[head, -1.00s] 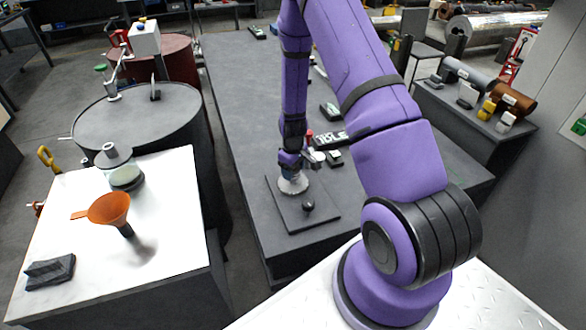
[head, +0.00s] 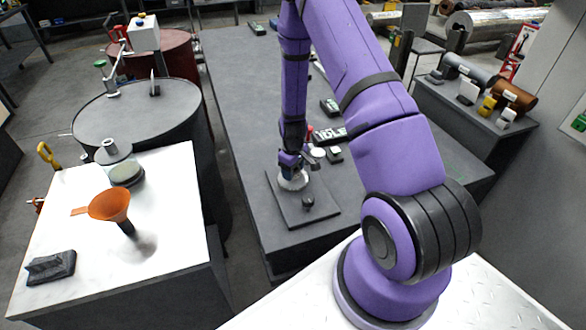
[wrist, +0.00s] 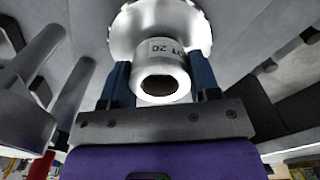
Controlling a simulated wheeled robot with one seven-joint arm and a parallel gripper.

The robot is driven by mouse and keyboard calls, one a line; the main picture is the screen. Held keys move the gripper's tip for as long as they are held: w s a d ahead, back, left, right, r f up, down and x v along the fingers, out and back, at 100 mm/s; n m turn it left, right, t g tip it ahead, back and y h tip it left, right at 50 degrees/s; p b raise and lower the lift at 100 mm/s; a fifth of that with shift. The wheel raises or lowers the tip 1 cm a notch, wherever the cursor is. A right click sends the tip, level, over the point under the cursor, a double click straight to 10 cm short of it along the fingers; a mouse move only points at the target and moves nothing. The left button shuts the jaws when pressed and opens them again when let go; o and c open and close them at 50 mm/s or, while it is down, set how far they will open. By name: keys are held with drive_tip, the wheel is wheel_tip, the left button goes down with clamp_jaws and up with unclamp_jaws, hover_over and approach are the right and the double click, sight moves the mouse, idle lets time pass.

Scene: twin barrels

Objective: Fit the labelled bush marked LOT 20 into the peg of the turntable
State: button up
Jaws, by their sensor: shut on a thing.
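The bush (wrist: 163,66) is a pale grey, hollow cylinder with a dark open bore facing the wrist camera. Its label is partly hidden and ends in "20". My gripper (wrist: 160,84) is shut on it, with a blue finger on each side; in the head view my gripper (head: 291,167) is low over the turntable. The turntable (head: 293,183) is a pale round disc on a dark square plate; in the wrist view a pale, notched-edge disc (wrist: 122,32) lies beyond the bush. The peg is hidden, and I cannot tell whether the bush is around it.
A black knob (head: 308,202) stands on the plate (head: 318,214) near the turntable. Dark blocks and lettered pieces (head: 328,135) lie behind my gripper on the dark bench (head: 240,110). A white table (head: 165,215) at left holds an orange funnel (head: 108,204).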

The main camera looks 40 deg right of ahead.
drive_tip(key=shift+f, duration=0.55)
drive_tip(key=o, duration=1.3)
wheel_tip(320, 180, up, 11)
drive_tip(key=shift+f, duration=0.1)
